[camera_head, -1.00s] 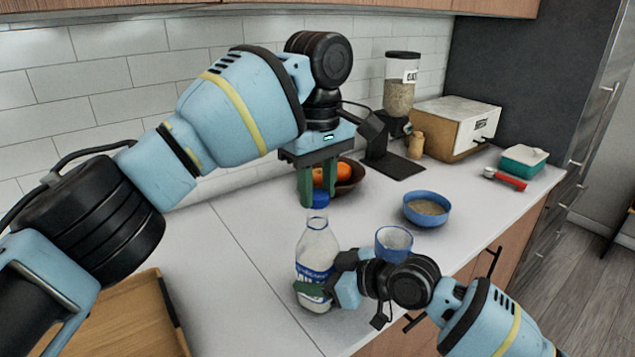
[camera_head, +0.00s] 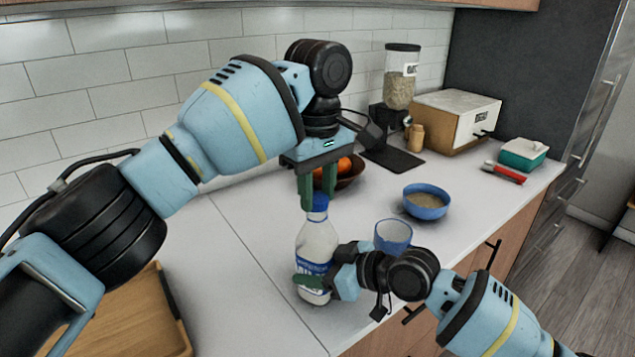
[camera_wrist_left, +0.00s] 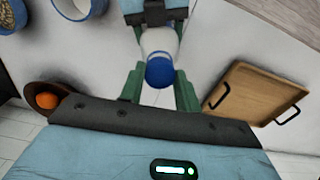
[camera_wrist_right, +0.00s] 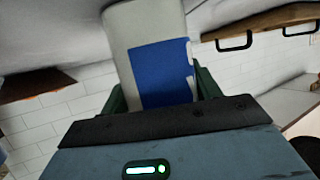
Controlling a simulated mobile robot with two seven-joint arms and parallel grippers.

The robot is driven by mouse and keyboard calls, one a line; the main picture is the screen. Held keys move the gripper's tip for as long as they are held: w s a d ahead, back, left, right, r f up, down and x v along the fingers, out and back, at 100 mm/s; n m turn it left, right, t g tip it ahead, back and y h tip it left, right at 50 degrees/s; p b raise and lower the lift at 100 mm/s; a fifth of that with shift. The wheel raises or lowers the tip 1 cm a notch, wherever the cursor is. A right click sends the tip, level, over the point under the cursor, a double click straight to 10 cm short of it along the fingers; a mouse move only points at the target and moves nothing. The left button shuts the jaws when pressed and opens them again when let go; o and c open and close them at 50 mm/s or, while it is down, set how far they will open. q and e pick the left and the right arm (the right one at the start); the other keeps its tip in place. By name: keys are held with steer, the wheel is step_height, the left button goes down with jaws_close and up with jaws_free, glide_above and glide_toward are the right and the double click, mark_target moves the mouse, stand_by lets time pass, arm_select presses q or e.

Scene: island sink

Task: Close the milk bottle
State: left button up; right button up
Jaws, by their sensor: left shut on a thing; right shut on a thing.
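The milk bottle (camera_head: 316,243) is clear with white contents and a blue-and-white label, and stands roughly upright near the counter's front edge. Its blue cap (camera_head: 319,202) sits at the top of the neck; whether it is fully seated cannot be told. My left gripper (camera_head: 319,196) points down from above, shut on the cap with a finger on either side. The left wrist view shows the cap (camera_wrist_left: 160,72) between the fingers. My right gripper (camera_head: 317,281) is shut around the lower bottle body from the right. The label (camera_wrist_right: 160,72) fills the right wrist view's middle.
A blue cup (camera_head: 393,236) stands just behind my right wrist, and a blue bowl (camera_head: 427,203) is farther back. A bowl of oranges (camera_head: 350,174) is behind my left gripper. A wooden tray (camera_head: 125,318) lies at left. Counter between tray and bottle is clear.

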arm_select(q)
steer(key=shift+f, duration=0.5)
stand_by(0.7)
